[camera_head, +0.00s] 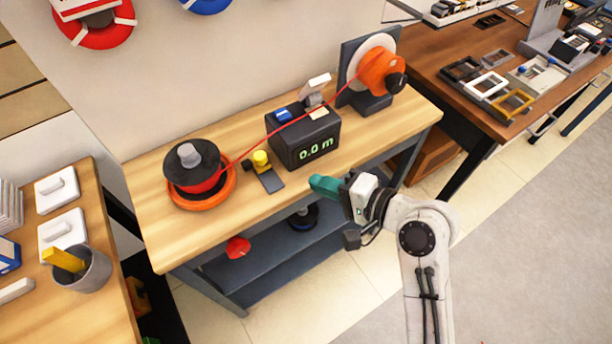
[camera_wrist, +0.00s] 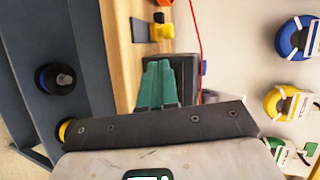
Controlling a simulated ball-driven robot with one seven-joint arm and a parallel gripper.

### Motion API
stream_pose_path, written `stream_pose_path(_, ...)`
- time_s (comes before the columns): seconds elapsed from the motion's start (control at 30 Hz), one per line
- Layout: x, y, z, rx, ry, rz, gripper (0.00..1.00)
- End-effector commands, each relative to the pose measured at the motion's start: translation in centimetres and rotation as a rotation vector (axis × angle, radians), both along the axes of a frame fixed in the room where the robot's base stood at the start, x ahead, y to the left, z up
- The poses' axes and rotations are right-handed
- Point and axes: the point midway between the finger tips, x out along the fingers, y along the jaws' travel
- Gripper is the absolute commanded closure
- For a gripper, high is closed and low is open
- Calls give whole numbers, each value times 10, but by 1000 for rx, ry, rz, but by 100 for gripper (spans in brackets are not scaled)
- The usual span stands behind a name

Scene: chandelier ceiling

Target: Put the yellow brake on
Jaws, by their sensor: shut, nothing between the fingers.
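The yellow brake (camera_head: 261,159) is a small yellow knob on a dark base plate, on the wooden workbench between the spool and the meter box. In the wrist view the yellow brake (camera_wrist: 160,32) shows beyond the fingertips. My gripper (camera_head: 324,186) has green fingers that are shut and empty, in front of the bench and to the right of the brake. In the wrist view my gripper (camera_wrist: 158,84) points toward the bench top. A red cord (camera_head: 255,145) runs from the red spool (camera_head: 200,178) over the meter box (camera_head: 303,138), which reads 0.0 m, to the orange reel (camera_head: 380,72).
The reel's dark stand (camera_head: 367,99) rises at the bench's back right. A dark lower shelf (camera_head: 280,262) holds a red and a blue item. A left table (camera_head: 105,230) has a cup (camera_head: 84,272). The bench front (camera_head: 240,215) is clear.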

Motion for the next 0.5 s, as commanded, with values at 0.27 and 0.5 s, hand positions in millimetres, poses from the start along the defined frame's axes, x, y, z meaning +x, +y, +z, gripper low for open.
stream_pose_path(0.27, -11, -17, 6, 0, 0, -1, 100)
stream_pose_path(0.5, -11, -17, 7, 0, 0, 0, 100)
